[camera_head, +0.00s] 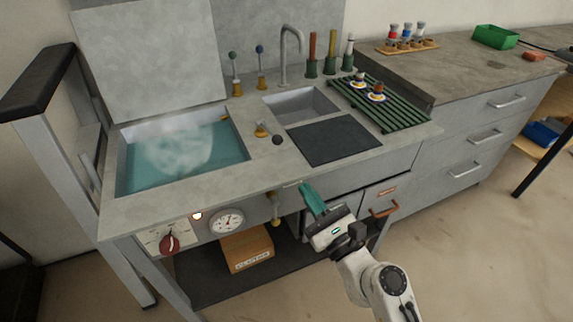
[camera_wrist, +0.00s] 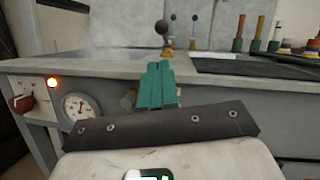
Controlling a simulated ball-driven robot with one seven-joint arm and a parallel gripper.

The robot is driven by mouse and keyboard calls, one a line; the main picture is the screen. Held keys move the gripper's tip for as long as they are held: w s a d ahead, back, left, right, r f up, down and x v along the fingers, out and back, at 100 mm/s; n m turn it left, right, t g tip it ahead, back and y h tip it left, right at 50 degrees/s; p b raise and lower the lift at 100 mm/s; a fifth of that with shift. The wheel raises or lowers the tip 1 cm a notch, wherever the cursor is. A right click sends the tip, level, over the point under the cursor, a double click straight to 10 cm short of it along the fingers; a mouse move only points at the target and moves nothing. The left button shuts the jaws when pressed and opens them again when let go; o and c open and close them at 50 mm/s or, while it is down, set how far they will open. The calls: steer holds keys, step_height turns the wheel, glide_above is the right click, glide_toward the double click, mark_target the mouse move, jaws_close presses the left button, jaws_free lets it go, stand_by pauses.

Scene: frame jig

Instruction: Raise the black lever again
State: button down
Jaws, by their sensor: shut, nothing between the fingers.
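The black lever has a round black knob (camera_head: 277,140) on a small brass mount (camera_head: 262,130) on the counter strip between the water basin and the dark panel. It leans toward the front right, with its knob low over the counter. In the wrist view, the black knob (camera_wrist: 162,27) shows just beyond my fingertips, and part of its stem is hidden. My gripper (camera_head: 304,187) is shut and empty, its teal fingers at the counter's front edge, in front of and below the knob and apart from it. My fingers (camera_wrist: 157,66) point toward the lever in the wrist view.
Two upright levers with green (camera_head: 233,56) and blue (camera_head: 260,49) knobs stand behind, beside a tap (camera_head: 290,45). A steaming water basin (camera_head: 150,158) lies left. The front panel carries a red knob (camera_head: 169,243), a gauge (camera_head: 227,222) and a brass valve (camera_head: 275,208).

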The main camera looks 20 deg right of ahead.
mark_target(286, 170)
steer(key=shift+w+d+m, duration=0.1)
steer(key=shift+m, duration=0.2)
steer(key=p+x, duration=0.2)
steer(key=x, duration=0.8)
steer(key=shift+r+p, duration=0.15)
steer(key=shift+p, duration=0.45)
